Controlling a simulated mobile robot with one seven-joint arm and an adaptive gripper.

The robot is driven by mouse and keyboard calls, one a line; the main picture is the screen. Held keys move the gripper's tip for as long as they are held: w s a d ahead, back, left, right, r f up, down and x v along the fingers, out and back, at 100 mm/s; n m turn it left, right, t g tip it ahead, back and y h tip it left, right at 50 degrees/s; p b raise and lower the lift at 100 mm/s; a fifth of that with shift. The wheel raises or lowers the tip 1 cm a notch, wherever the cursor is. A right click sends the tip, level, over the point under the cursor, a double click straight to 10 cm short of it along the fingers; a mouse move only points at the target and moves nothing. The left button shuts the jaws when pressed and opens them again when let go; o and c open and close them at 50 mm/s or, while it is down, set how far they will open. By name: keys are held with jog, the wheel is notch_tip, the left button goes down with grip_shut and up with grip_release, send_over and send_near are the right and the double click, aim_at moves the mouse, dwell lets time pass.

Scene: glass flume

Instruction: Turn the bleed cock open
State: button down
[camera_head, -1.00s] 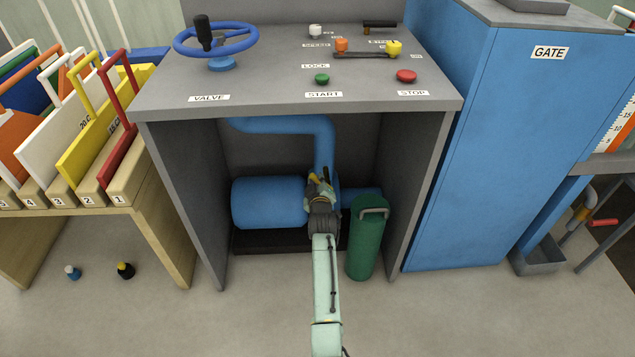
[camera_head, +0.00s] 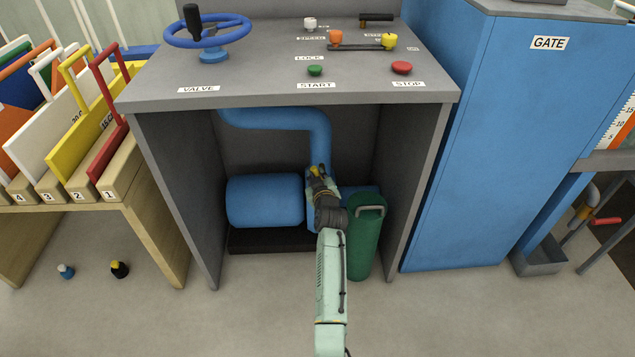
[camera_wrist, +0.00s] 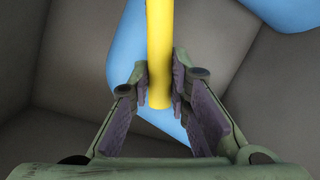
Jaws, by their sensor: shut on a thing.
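The bleed cock shows as a yellow lever (camera_wrist: 159,40) in the wrist view, running down from the top edge to a rounded end between my fingers. My gripper (camera_wrist: 161,84) has one finger on each side of the lever, closed on it near that end. In the head view my gripper (camera_head: 318,183) is inside the bay under the console, at the blue pump's upright pipe. A bit of yellow (camera_head: 313,170) shows at its tip there. The cock's body is hidden behind my gripper and wrist.
A blue pump drum (camera_head: 264,201) lies left of my gripper. A green cylinder (camera_head: 364,240) with a grey handle stands close to the right of my wrist. The console's side panels (camera_head: 418,190) bound the bay.

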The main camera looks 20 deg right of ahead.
jog(key=shift+s+d+r+m+y+b, duration=0.2)
jog(key=shift+d+m+b, duration=0.3)
jog(key=shift+b, duration=0.4)
jog(key=shift+s+d+f+m+y+b, duration=0.1)
jog(key=shift+d+m+y+b, duration=0.2)
jog(key=shift+m+b, duration=0.5)
jog(key=shift+r, duration=0.1)
jog(key=c, duration=1.5)
grip_release()
